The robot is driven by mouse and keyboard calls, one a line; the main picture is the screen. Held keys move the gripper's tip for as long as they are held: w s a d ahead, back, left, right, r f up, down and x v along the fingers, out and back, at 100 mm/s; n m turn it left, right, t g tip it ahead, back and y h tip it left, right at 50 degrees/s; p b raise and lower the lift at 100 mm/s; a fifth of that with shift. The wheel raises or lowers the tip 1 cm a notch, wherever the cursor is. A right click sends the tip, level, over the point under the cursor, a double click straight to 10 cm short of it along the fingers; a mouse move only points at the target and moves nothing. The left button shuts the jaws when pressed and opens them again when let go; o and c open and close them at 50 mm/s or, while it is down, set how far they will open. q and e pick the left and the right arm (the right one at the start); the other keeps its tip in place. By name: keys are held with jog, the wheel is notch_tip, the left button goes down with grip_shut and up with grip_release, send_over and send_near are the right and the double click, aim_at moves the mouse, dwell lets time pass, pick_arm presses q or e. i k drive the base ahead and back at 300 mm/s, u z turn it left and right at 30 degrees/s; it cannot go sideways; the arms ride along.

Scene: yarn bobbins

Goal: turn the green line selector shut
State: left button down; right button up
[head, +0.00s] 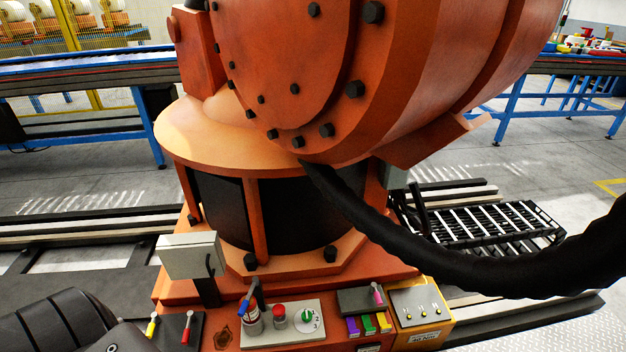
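A green round selector knob (307,315) sits on a pale control plate (285,327) at the bottom centre, in front of a large orange machine. White marks, which look like numbers, stand beside the knob. The knob's exact pointing direction is too small to tell. A red button (279,312) is just left of it on the same plate. Neither of my grippers can be made out in the head view, and nothing touches the knob.
Right are coloured tabs (368,324) and a yellow switch box (422,310). A thick black hose (450,262) crosses the right side. A black ribbed shape (60,325) fills the lower left.

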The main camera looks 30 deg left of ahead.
aim_at(306, 316)
jog(key=u, duration=1.3)
jog(key=k, duration=1.6)
jog(key=z, duration=1.3)
